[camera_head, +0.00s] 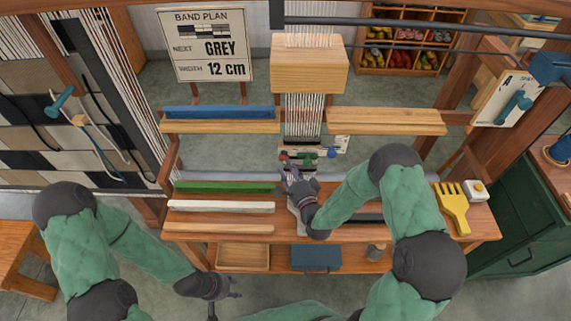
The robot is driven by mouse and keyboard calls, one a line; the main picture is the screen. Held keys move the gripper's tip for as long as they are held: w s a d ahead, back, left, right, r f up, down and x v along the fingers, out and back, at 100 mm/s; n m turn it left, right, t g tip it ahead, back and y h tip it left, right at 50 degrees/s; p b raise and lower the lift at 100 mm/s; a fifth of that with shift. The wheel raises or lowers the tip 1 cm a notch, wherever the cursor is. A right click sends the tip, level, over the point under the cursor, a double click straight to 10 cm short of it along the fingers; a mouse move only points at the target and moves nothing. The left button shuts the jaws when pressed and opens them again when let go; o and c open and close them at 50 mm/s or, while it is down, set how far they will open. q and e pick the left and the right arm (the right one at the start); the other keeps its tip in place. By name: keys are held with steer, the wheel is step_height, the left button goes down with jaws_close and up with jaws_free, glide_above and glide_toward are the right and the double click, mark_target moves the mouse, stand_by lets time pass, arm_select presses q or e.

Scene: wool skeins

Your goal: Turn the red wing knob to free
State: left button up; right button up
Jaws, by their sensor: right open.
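The red wing knob (284,156) is small and sits on the loom's centre, just below the hanging warp threads. Beside it to the right are a green knob (310,156) and a blue knob (332,152). My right gripper (291,173) is open just below the red knob, with its fingers pointing up towards it. Whether a finger touches the knob is too small to tell, and the knob's lower part is partly hidden. My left gripper (225,301) is low at the front left, away from the knobs, with its fingers spread and empty.
A wooden block (309,70) hangs above the knobs. Green (225,187) and white (222,207) bars lie on the bench at left. A yellow comb (453,206) lies at right.

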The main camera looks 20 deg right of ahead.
mark_target(283, 156)
steer(key=shift+w+a+b, duration=0.2)
steer(key=shift+w+b, duration=0.2)
steer(key=shift+w, duration=1.45)
jaws_close()
